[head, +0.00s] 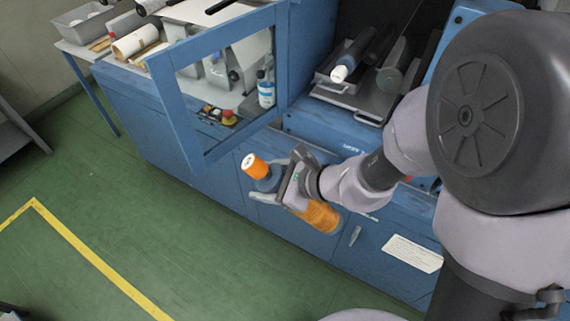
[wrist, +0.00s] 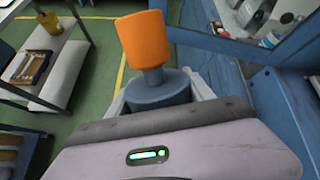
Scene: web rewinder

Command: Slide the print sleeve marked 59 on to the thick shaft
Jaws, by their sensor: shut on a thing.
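My gripper (head: 277,180) is shut on a print sleeve (head: 256,167), held in the air in front of the blue machine. The sleeve's near end is orange with a white end face, and the part between the fingers is blue-grey. More orange shows beyond the gripper. In the wrist view the sleeve (wrist: 143,42) stands up between the fingers, leaning slightly left. I cannot read a number on it. In the head view a dark shaft with a white tip (head: 340,73) and a grey, thicker-looking cylinder (head: 394,68) lie in the machine. I cannot tell for sure which is the thick shaft.
An open blue-framed window door (head: 190,115) juts out left of the machine, near the sleeve. Behind it are a bottle (head: 265,90) and red and yellow controls (head: 222,116). Rolls (head: 135,41) lie on the bench at upper left. The green floor (head: 120,220) in front is clear.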

